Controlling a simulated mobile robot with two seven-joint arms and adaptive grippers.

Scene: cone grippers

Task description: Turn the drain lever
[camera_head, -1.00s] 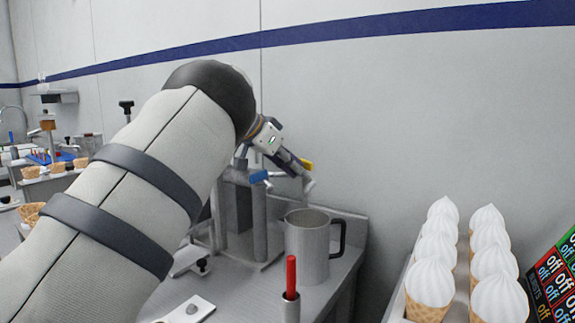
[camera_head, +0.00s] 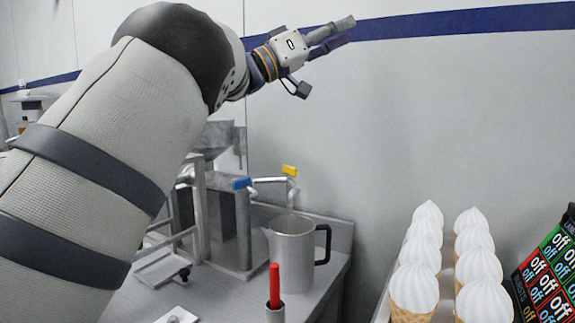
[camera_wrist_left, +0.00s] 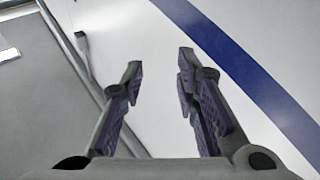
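A steel machine (camera_head: 232,222) stands on the metal counter with two levers on its outlet pipes. One lever has a blue handle (camera_head: 241,183), the other a yellow handle (camera_head: 289,170). I cannot tell which is the drain lever. A steel pitcher (camera_head: 292,252) with a black handle stands upright below the yellow-handled pipe. My left gripper (camera_head: 342,32) is high above the levers, near the wall, and touches neither. In the left wrist view it (camera_wrist_left: 160,66) is open, with nothing between its fingers. My right gripper is not in view.
A red-handled tool stands in a small holder (camera_head: 275,314) at the counter front. A rack of white-topped cones (camera_head: 425,235) and a menu board (camera_head: 550,275) are at the right. The wall (camera_head: 420,110) is close behind.

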